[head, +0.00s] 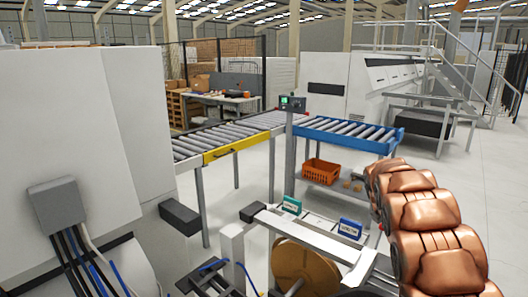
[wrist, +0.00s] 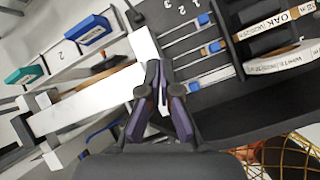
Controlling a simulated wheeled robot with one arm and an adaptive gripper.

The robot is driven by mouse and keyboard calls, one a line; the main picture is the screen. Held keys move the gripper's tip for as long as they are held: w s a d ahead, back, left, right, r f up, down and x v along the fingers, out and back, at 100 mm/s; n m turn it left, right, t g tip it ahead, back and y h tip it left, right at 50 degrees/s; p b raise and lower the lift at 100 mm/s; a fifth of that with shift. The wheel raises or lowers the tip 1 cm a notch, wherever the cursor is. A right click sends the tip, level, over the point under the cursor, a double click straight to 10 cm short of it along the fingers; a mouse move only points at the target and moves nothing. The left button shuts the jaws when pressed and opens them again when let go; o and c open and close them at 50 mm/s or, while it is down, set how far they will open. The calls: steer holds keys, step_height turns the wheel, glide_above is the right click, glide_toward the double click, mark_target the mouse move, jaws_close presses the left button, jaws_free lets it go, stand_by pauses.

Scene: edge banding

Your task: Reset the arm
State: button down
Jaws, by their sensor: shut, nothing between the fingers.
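My gripper (wrist: 157,82) shows in the wrist view with its dark fingers drawn together and nothing between them. It is above a white rail (wrist: 75,105) and the edge of a dark panel (wrist: 200,85) with numbered slots; I cannot tell whether it touches either. In the head view my copper-coloured arm rises at the right, and the gripper is out of sight there.
The wrist view shows a teal bin (wrist: 24,75), a blue bin (wrist: 80,30) and labelled band rolls (wrist: 283,60). The head view shows a brown roll (head: 305,266), an orange crate (head: 321,170), roller conveyors (head: 240,131) and a grey machine (head: 75,130) at left. Floor at right is clear.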

steer(key=s+a+r+m+g+y, duration=0.15)
steer(key=s+a+m, duration=0.25)
steer(key=s, duration=0.4)
steer(key=s+a+r+m+g, duration=0.1)
steer(key=s+a+r+m, duration=0.2)
steer(key=s, duration=0.6)
steer(key=s+a+m+g, duration=0.1)
steer(key=s+a+m, duration=0.35)
steer(key=s, duration=0.35)
steer(key=s+a+f+m+g+y, duration=0.1)
steer(key=s+a+m, duration=0.2)
steer(key=s, duration=0.6)
steer(key=s+a+f+m+g+y+b, duration=0.1)
steer(key=s+a+m, duration=0.3)
steer(key=s, duration=0.6)
steer(key=s+a+f+m+g+y, duration=0.1)
steer(key=s+a+m, duration=0.3)
steer(key=s, duration=0.6)
steer(key=shift+s+f+m, duration=0.15)
steer(key=shift+f+m, duration=0.2)
steer(key=shift+f, duration=0.25)
